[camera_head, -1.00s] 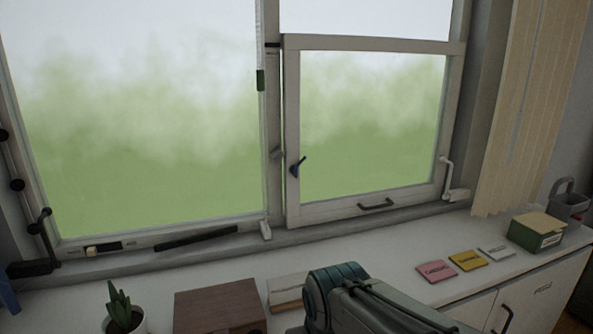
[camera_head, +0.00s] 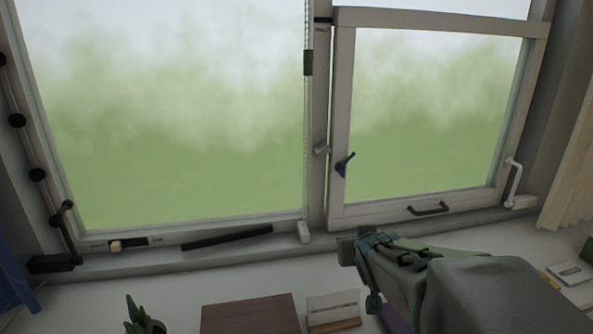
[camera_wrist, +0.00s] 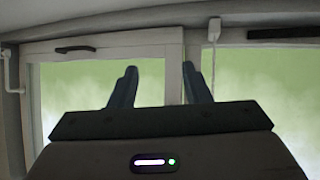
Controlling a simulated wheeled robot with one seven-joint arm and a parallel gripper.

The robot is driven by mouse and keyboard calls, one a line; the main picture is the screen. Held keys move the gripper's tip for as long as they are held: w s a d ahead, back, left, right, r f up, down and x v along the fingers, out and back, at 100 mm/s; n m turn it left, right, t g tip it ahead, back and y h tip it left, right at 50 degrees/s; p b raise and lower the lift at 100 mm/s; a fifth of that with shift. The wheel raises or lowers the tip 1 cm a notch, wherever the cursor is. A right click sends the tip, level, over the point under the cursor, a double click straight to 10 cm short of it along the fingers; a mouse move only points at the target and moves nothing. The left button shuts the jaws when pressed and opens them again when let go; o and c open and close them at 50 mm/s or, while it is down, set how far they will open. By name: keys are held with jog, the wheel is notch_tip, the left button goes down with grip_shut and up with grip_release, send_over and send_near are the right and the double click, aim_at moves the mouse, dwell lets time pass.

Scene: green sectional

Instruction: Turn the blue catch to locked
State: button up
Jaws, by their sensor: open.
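The blue catch (camera_head: 344,164) is on the left stile of the right-hand window sash (camera_head: 437,205) in the head view. Its small lever slants up to the right. A grey keeper (camera_head: 322,150) sits just left of it on the mullion, apart from the lever. My gripper (camera_head: 365,245) is below and slightly right of the catch, above the sill counter, and apart from it. In the wrist view, which looks upside down, my gripper (camera_wrist: 160,85) is open with nothing between its two dark fingers. The catch cannot be made out there.
A dark pull handle (camera_head: 428,209) is on the sash's bottom rail, and a white stay (camera_head: 514,182) is at its right. A brown box (camera_head: 250,315), a card holder (camera_head: 333,310) and a plant (camera_head: 140,318) stand on the counter. A cord with a green toggle (camera_head: 308,63) hangs left of the mullion.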

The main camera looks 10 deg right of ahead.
aim_at(344, 171)
jog(key=w+d+r+n+t+y, duration=0.2)
jog(key=w+d+r+t+y, duration=0.1)
jog(key=w+r+t, duration=0.4)
jog(key=w, duration=0.4)
jog(key=w+p, duration=0.1)
jog(key=w, duration=0.7)
jog(key=shift+w+r, duration=0.15)
jog(key=shift+r, duration=0.1)
